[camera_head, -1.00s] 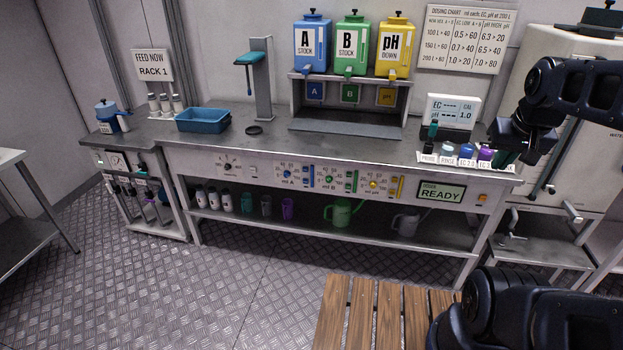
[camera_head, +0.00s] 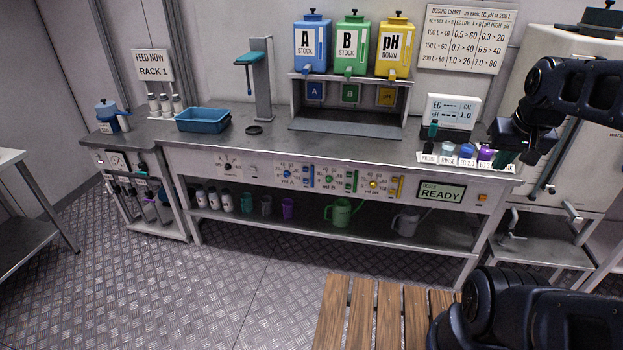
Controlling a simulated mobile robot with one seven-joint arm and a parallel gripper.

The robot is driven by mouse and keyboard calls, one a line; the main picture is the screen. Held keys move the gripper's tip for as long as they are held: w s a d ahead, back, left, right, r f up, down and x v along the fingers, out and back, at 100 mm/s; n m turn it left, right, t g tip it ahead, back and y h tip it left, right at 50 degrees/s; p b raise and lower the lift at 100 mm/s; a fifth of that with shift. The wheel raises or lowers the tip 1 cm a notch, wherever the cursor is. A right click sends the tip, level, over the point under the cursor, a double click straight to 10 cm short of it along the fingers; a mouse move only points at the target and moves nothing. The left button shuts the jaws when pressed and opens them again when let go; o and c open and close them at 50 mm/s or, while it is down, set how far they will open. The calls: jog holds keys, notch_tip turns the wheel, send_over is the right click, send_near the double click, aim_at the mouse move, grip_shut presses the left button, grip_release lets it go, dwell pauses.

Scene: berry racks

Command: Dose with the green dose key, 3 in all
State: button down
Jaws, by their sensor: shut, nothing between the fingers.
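The front panel of the bench (camera_head: 262,172) carries dials and coloured parts. A green dial (camera_head: 328,180) and a green upright strip (camera_head: 351,182) sit in its middle section, between blue and yellow ones. A green square marked B (camera_head: 350,93) is on the shelf unit below the green B stock tank (camera_head: 351,46). I cannot tell which green part is the dose key. The display (camera_head: 441,193) at the panel's right reads READY. My gripper (camera_head: 521,138) is shut and empty at the right, above the bench's right end, well apart from the green parts. Its fingertips are hard to make out.
Small bottles (camera_head: 466,152) stand at the bench's right end, near my gripper. A meter (camera_head: 453,111) stands behind them. A blue tray (camera_head: 203,120) is at the left. A green watering can (camera_head: 341,213) is on the lower shelf. The space before the panel is clear.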

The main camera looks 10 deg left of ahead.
aim_at(345, 191)
dwell(0.8)
jog(key=w+a+f+n+g+h, duration=0.1)
jog(key=w+f+h, duration=0.1)
jog(key=w, duration=0.7)
jog(key=w+a+f+n+g+h, duration=0.1)
jog(key=w+f+h, duration=0.1)
jog(key=w, duration=0.7)
jog(key=w+a+f+n+h, duration=0.1)
jog(key=w+a+f, duration=0.4)
jog(key=w+f, duration=0.15)
jog(key=w+a+f+n+h, duration=0.2)
jog(key=w+a+f, duration=0.25)
jog(key=w, duration=0.35)
jog(key=w+a+f+n+t+h, duration=0.1)
jog(key=w+a+f+n+t, duration=0.1)
jog(key=w+a+f, duration=0.35)
jog(key=w+a+f+n+t, duration=0.1)
jog(key=w+a+f+t, duration=0.1)
jog(key=a+f, duration=0.7)
jog(key=a+f+n+t, duration=0.1)
jog(key=a+f, duration=0.4)
jog(key=f, duration=0.5)
jog(key=a+f+n+t+y, duration=0.1)
jog(key=a+f, duration=0.4)
jog(key=f, duration=0.6)
jog(key=n+t, duration=0.1)
jog(key=n, duration=0.1)
jog(key=shift+a+f+n+y, duration=0.3)
jog(key=shift+a, duration=0.05)
